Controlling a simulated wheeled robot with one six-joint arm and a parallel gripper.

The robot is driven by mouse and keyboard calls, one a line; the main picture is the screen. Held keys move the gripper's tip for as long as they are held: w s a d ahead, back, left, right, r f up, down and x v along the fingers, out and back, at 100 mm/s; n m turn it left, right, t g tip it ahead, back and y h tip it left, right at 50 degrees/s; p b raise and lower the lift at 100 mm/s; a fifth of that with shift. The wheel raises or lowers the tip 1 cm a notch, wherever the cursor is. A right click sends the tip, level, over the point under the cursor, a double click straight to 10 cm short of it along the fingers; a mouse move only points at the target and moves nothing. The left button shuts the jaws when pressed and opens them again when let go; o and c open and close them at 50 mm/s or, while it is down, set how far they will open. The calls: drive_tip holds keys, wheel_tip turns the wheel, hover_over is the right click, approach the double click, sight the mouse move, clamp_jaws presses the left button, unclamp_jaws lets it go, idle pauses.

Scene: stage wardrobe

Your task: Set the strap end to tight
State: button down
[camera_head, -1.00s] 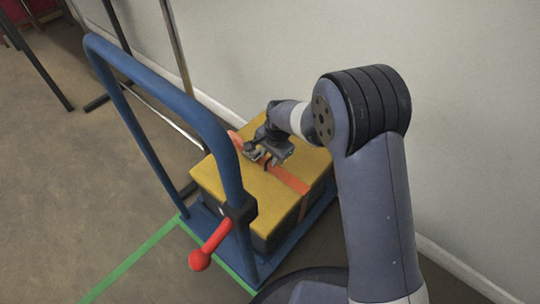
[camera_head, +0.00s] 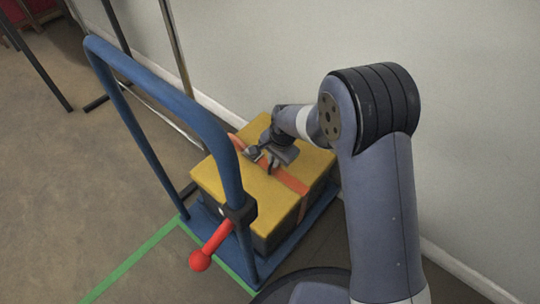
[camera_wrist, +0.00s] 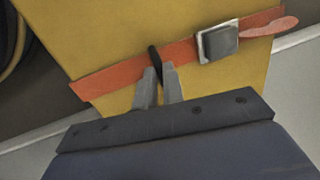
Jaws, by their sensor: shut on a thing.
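An orange strap (camera_wrist: 108,76) runs across the yellow top of a box (camera_head: 240,185); it also shows in the head view (camera_head: 290,181). A grey buckle (camera_wrist: 217,43) sits on the strap, with a loose rounded orange tail (camera_wrist: 270,27) beyond it. A thin black tab (camera_wrist: 155,58) stands on the strap to the left of the buckle in the wrist view. My gripper (camera_wrist: 160,75) is over the strap, its fingers on either side of the black tab and shut on it. The fingertips hide the tab's lower part. In the head view my gripper (camera_head: 268,160) hides the buckle.
The box stands on a blue trolley with a tall blue handle frame (camera_head: 150,140) at its left. A red-knobbed lever (camera_head: 209,248) sticks out from the handle. A wall is close behind on the right. Metal rack posts (camera_head: 176,50) stand behind.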

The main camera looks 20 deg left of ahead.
drive_tip(key=d, duration=0.2)
drive_tip(key=s+d, duration=0.1)
drive_tip(key=d, duration=0.2)
drive_tip(key=s+d, duration=0.1)
drive_tip(key=d, duration=0.2)
drive_tip(key=shift+s+p, duration=0.2)
drive_tip(key=shift+p, duration=0.15)
drive_tip(key=c, duration=1.5)
unclamp_jaws()
drive_tip(key=shift+r, duration=0.1)
wheel_tip(320, 180, up, 10)
drive_tip(key=d+p, duration=0.2)
drive_tip(key=p, duration=0.2)
drive_tip(key=shift+s+r, duration=0.2)
drive_tip(key=shift+s, duration=0.05)
